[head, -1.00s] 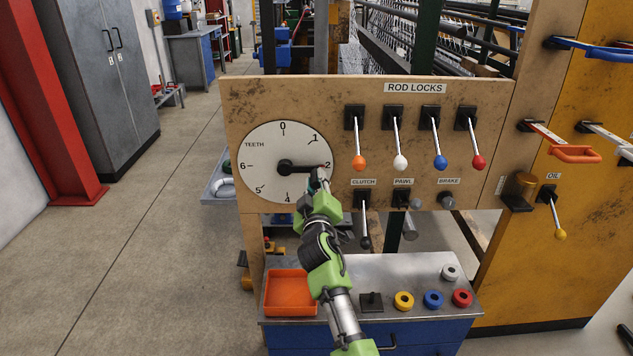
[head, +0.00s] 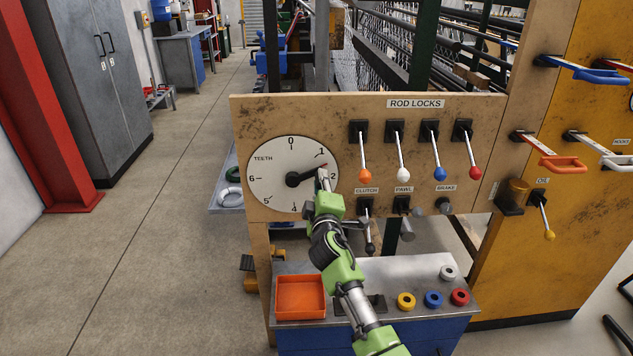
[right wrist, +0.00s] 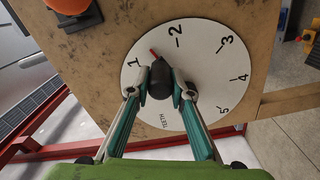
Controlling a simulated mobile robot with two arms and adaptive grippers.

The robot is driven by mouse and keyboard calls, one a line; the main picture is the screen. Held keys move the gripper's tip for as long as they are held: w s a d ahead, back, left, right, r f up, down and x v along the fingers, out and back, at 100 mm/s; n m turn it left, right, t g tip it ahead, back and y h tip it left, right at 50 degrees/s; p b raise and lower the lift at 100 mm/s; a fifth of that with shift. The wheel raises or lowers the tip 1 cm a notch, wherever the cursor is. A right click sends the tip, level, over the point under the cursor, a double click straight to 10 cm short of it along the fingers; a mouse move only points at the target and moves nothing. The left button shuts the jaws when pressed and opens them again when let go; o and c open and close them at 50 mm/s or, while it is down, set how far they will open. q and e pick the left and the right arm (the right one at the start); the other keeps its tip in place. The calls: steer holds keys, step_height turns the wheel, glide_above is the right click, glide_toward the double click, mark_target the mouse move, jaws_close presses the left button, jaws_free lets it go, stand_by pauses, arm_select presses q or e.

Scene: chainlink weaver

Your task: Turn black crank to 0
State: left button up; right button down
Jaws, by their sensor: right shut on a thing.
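The black crank (head: 304,177) sits on a round white dial (head: 270,195) marked TEETH, with numbers around its rim. Its arm points right and slightly up, with the red tip between 1 and 2. My right gripper (head: 322,176) is at the outer end of the crank. In the right wrist view, its two fingers (right wrist: 164,84) are shut on the crank's black knob (right wrist: 160,84), one on each side. The red pointer tip (right wrist: 153,54) shows just past the knob, between 1 and 2. The left gripper is not in view.
Rod lock levers (head: 402,155) with coloured knobs stand right of the dial on the wooden panel (head: 265,110). Clutch, pawl and brake controls (head: 402,203) sit below them. An orange tray (head: 300,297) and coloured rings lie on the bench below. Floor at left is open.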

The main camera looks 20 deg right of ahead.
steer(key=shift+w+a+r+n+p, duration=0.15)
steer(key=shift+r+n+p, duration=0.15)
steer(key=shift+r+n, duration=0.25)
steer(key=shift+w+a+r+n+p, duration=0.15)
steer(key=shift+r+n+p, duration=0.15)
steer(key=shift+r, duration=0.3)
arm_select(q)
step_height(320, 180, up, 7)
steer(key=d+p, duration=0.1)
steer(key=p, duration=0.4)
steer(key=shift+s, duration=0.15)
arm_select(e)
steer(key=w+a+r+n, duration=0.1)
steer(key=a+r+n, duration=0.2)
steer(key=a+n, duration=0.3)
steer(key=shift+w+a+r+n, duration=0.2)
steer(key=shift+w+a+n, duration=0.2)
steer(key=shift+n, duration=2.05)
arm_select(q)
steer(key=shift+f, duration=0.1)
arm_select(e)
steer(key=c, duration=2.1)
jaws_free()
steer(key=shift+o, duration=1.4)
steer(key=shift+a+f, duration=0.15)
steer(key=shift+f, duration=0.15)
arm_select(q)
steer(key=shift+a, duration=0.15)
arm_select(e)
steer(key=shift+s, duration=0.1)
